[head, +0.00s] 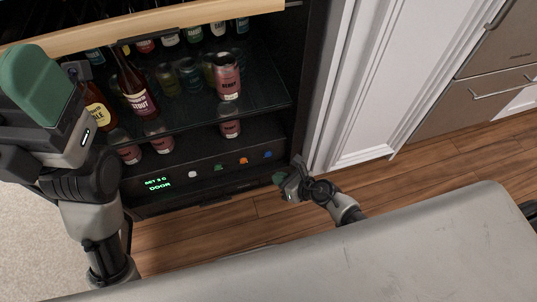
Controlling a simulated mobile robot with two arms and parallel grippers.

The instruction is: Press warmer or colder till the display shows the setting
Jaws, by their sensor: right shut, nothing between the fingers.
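The drinks cooler's display (158,184) glows green on the lower panel; it shows a "SET" line, seemingly 3.0 but too small to be sure, and "DOOR" below. To its right is a row of small buttons: white (192,173), green (218,167), orange (243,161) and blue (267,155). Which are warmer and colder cannot be read. My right gripper (281,179) is shut and empty, just below and right of the blue button, apart from it in the picture. My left gripper (76,72) is at the upper left before the shelves; its fingers are not clear.
The cooler's shelves hold bottles (133,85) and cans (227,76). A wooden edge (150,22) crosses the top. A white cabinet panel (370,80) stands to the right, with steel drawers (495,85) beyond. Wood floor (400,175) lies clear in front.

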